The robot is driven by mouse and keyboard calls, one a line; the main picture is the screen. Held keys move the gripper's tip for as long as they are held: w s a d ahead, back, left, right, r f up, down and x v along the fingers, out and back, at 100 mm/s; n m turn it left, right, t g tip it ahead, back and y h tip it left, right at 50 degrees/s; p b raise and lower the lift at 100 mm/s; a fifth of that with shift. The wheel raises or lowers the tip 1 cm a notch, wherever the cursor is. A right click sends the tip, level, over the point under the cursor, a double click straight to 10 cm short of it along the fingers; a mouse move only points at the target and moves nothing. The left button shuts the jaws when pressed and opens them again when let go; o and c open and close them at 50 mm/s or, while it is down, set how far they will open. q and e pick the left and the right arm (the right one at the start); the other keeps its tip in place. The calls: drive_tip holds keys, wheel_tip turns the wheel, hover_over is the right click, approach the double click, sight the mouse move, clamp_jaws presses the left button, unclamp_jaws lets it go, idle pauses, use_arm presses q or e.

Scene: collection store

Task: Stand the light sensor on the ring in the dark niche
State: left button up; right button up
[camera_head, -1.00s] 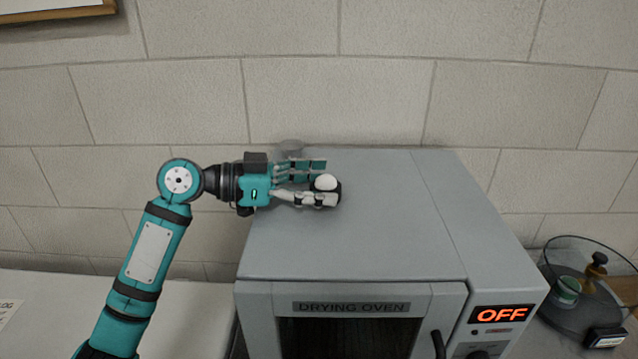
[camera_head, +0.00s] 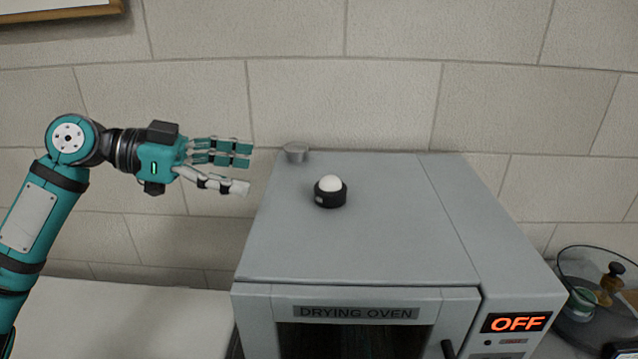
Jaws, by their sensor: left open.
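The light sensor (camera_head: 330,192), a black round puck with a white dome, stands upright on top of the grey drying oven (camera_head: 360,240). My left gripper (camera_head: 248,168) is open and empty to the left of the sensor, apart from it, beside the oven's top left edge. No ring and no dark niche can be made out in this view. My right gripper is not in view.
A small grey round cap or vent (camera_head: 296,152) sits at the oven's back left edge. The oven's display (camera_head: 515,322) reads OFF. A clear-walled round container (camera_head: 590,285) with small items stands at right. A pale surface (camera_head: 120,315) at left is clear.

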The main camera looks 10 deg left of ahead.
use_arm(q)
drive_tip(key=s+a+r+n+y, duration=0.1)
drive_tip(key=a+r, duration=0.1)
drive_tip(key=a, duration=0.1)
drive_tip(key=p, duration=0.7)
approach(321, 185)
drive_tip(key=x, duration=0.5)
drive_tip(key=shift+d, duration=0.15)
drive_tip(key=shift+w+d+p, duration=0.1)
drive_tip(key=shift+d+p, duration=0.15)
drive_tip(key=shift+p, duration=0.05)
drive_tip(key=shift+y, duration=0.3)
drive_tip(key=p+x, duration=0.3)
drive_tip(key=x, duration=0.1)
drive_tip(key=shift+w+d, duration=0.1)
drive_tip(key=shift+w, duration=0.1)
drive_tip(key=shift+d+f, duration=0.15)
